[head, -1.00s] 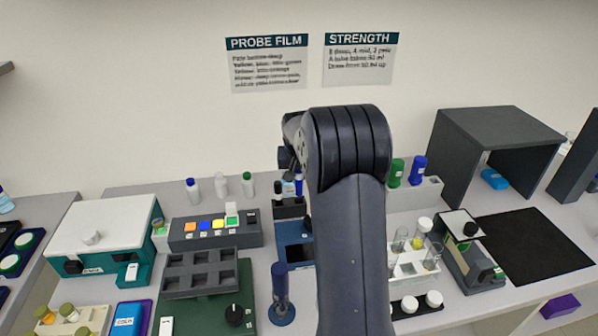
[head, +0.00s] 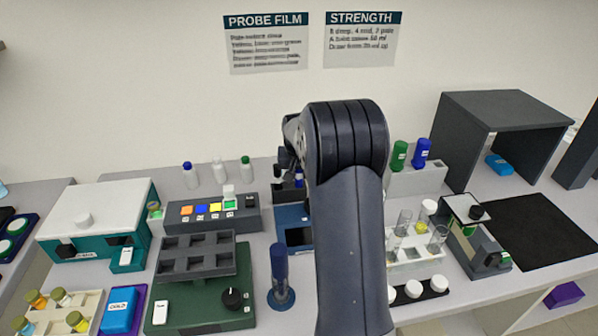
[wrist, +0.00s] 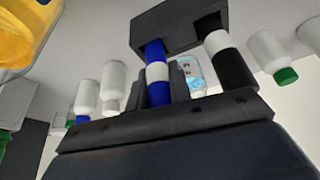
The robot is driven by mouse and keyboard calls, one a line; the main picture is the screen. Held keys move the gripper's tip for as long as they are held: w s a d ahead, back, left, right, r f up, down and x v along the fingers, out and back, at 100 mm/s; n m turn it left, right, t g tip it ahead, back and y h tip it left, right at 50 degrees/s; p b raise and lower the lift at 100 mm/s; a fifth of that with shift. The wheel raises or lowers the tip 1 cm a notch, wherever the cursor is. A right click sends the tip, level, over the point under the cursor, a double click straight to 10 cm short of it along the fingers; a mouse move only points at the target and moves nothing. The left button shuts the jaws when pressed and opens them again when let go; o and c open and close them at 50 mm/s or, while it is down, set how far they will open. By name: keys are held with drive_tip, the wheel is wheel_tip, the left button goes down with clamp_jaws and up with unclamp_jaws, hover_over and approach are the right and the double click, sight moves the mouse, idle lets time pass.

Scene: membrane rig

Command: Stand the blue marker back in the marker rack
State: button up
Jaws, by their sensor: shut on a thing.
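The blue marker, with a white band, shows in the wrist view (wrist: 155,96) between the dark fingers of my gripper (wrist: 159,86), which is shut on it. Its far end meets the black marker rack (wrist: 178,38), and the marker lines up with the rack. I cannot tell how deep it sits. A black marker with a white band (wrist: 234,70) stands in the rack beside it. In the head view the rack (head: 289,196) is at the back of the bench, partly hidden by my arm, and only a bit of blue marker (head: 299,181) shows.
White bottles with blue, white and green caps (head: 219,174) stand left of the rack. A block with coloured buttons (head: 176,222) is in front of them. A blue device (head: 292,217) sits just before the rack. Green and blue bottles (head: 399,155) stand to the right.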

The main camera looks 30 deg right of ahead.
drive_tip(key=shift+f, duration=0.4)
idle(0.4)
drive_tip(key=o, duration=0.9)
drive_tip(key=shift+o, duration=0.2)
drive_tip(key=shift+r, duration=0.1)
drive_tip(key=b+v, duration=0.1)
drive_tip(key=v, duration=0.9)
drive_tip(key=shift+r+b, duration=0.3)
drive_tip(key=shift+r, duration=0.05)
